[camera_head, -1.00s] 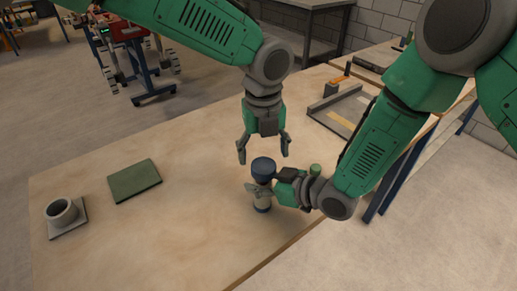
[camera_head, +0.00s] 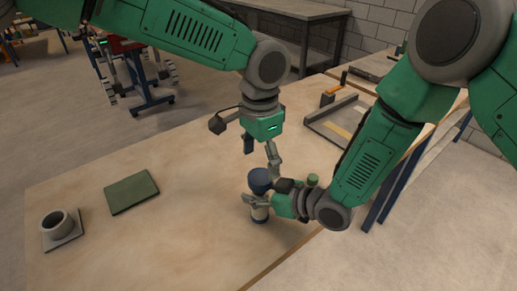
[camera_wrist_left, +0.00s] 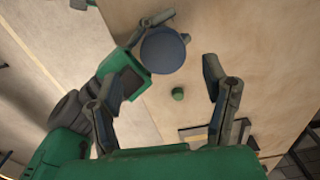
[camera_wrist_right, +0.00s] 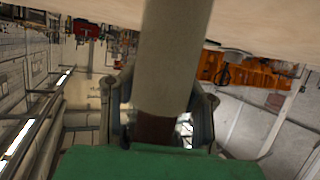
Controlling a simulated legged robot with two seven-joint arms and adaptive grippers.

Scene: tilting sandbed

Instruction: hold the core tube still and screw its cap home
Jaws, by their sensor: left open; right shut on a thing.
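The core tube (camera_head: 259,213) stands upright near the table's front edge, with its dark blue cap (camera_head: 261,179) on top. My right gripper (camera_head: 257,201) is shut around the tube below the cap; the right wrist view shows the pale tube (camera_wrist_right: 172,70) between its fingers. My left gripper (camera_head: 260,157) is open and empty above and behind the cap. In the left wrist view the round cap (camera_wrist_left: 162,50) lies beyond the open fingers, not between them. Whether the cap sits fully down on the tube cannot be told.
A small green knob-like object (camera_head: 313,180) shows right of the cap. A grey tray (camera_head: 340,120) lies at the back right. A green pad (camera_head: 131,192) and a grey ring holder on a plate (camera_head: 57,224) are at the left. The middle of the table is clear.

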